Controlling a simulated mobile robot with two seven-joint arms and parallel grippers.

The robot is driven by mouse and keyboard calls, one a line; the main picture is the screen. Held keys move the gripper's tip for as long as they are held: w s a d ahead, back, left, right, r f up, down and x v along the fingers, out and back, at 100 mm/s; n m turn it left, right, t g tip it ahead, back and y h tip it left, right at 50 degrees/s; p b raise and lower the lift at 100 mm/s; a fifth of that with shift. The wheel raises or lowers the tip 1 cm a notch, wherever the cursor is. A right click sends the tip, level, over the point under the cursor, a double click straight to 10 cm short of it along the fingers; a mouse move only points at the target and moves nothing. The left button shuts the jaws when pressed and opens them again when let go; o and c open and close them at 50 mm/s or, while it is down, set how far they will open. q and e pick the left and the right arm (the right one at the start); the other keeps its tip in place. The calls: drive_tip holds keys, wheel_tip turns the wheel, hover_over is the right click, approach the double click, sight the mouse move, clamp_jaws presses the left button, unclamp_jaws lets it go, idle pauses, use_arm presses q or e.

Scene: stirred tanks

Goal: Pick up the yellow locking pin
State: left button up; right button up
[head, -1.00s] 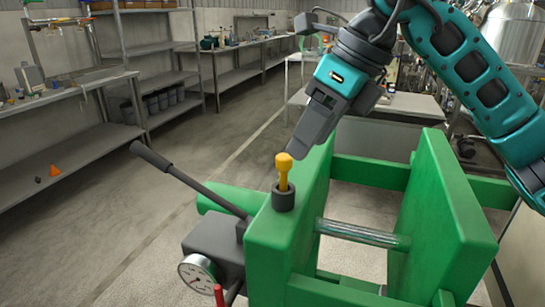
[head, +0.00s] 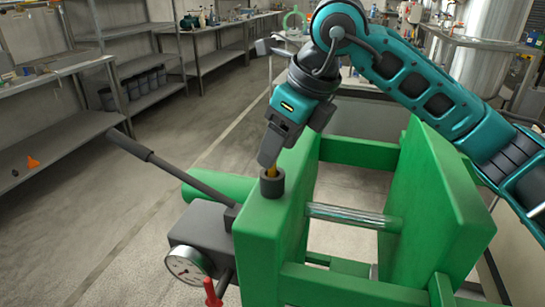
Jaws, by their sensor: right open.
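The yellow locking pin (head: 272,171) stands upright in a dark round collar (head: 271,185) on top of the green frame's near left post. Only a small part of the pin shows; my right gripper hides its head. My right gripper (head: 268,160) points down at the pin from above, its fingers open and around or just in front of the pin's head; I cannot tell which. My left gripper is not in view.
The green frame (head: 440,200) has two thick plates joined by a clear rod (head: 350,216). A black lever (head: 160,165), a grey block with a gauge (head: 187,266) and a red handle (head: 212,293) sit at its left. Steel shelves (head: 60,140) stand far left.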

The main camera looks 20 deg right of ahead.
drive_tip(key=x, duration=0.3)
drive_tip(key=shift+a+f, duration=0.1)
drive_tip(key=shift+a, duration=0.05)
drive_tip(key=shift+c, duration=0.2)
drive_tip(key=c, duration=1)
